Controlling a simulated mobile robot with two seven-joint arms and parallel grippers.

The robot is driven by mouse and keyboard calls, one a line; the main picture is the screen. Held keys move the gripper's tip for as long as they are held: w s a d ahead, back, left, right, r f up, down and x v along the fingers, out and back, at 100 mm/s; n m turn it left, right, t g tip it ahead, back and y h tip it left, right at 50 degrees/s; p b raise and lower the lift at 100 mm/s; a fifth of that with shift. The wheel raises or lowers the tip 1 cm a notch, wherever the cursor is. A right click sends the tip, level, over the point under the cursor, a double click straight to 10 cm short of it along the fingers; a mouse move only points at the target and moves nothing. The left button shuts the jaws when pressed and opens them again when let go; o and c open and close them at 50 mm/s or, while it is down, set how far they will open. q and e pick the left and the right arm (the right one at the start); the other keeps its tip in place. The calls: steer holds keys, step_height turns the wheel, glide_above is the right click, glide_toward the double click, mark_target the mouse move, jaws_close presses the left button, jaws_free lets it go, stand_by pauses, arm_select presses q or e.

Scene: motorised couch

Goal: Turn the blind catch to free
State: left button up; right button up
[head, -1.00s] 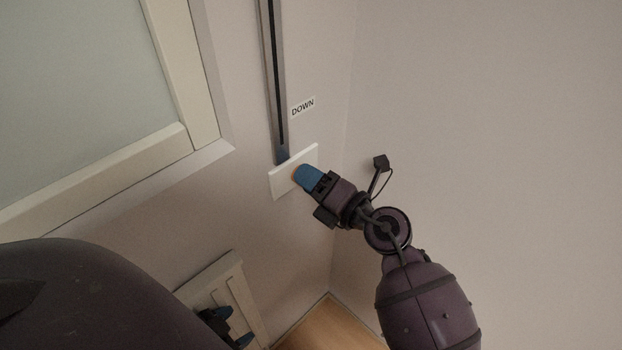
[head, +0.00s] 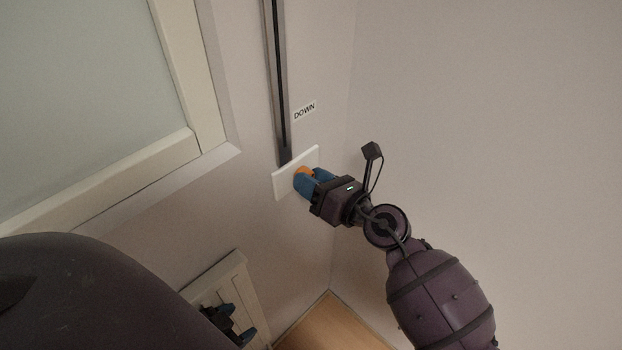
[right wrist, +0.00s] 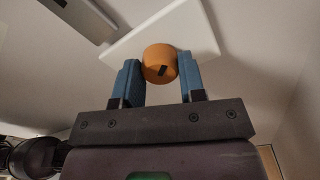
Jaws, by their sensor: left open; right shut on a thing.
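The blind catch is an orange round knob (head: 303,172) on a white wall plate (head: 282,187). In the right wrist view the knob (right wrist: 160,62) has a small dark mark on its face, and the plate (right wrist: 203,38) lies behind it. My right gripper (head: 311,184) is shut on the knob, with one blue finger on each side, as the right wrist view (right wrist: 160,80) also shows. My left gripper (head: 238,330) is at the bottom of the head view, open and away from the catch, partly hidden by my own body.
A vertical rail (head: 277,80) with a dark slot runs down to the plate. A "DOWN" label (head: 305,111) is on the wall beside it. A framed pane (head: 90,90) is at upper left. A cream panel (head: 236,285) stands low, near the wooden floor (head: 330,325).

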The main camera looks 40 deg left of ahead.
steer(key=n, duration=0.9)
steer(key=shift+t, duration=0.4)
steer(key=shift+n, duration=0.4)
steer(key=o, duration=0.9)
steer(key=shift+s+d+r+p, duration=0.15)
steer(key=shift+s+d, duration=0.1)
steer(key=shift+d, duration=1.55)
steer(key=shift+s+d+r+p, duration=0.1)
steer(key=shift+s+d+p, duration=0.15)
steer(key=shift+d, duration=1.55)
steer(key=shift+s+d+r+p, duration=0.1)
steer(key=shift+s+d, duration=0.2)
steer(key=shift+d, duration=1.5)
